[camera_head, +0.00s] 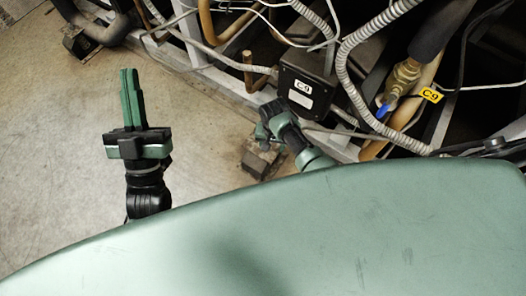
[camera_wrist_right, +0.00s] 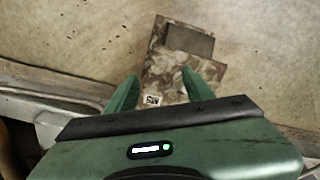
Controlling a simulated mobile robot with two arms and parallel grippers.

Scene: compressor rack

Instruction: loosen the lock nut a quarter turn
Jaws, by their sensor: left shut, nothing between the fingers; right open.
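I cannot make out a lock nut in either view. My left gripper (camera_head: 130,85) is shut and empty, above bare floor at the left of the head view. My right gripper (camera_head: 266,128) is beside the rack's lower rail, below a black box marked C-9. In the right wrist view my right gripper (camera_wrist_right: 160,76) is open, its two green fingers apart with nothing held between them. Beyond the fingertips lies a rusty, stained foot (camera_wrist_right: 165,65) with a dark block on top and a small white label. The foot also shows in the head view (camera_head: 262,160), partly behind my right gripper.
The black C-9 box (camera_head: 305,84) hangs on the rack with grey conduits around it. A brass valve with a blue handle (camera_head: 381,111) and a yellow C-9 tag (camera_head: 431,94) are at the right. Another foot (camera_head: 82,42) stands upper left. The floor (camera_head: 60,160) at left is clear.

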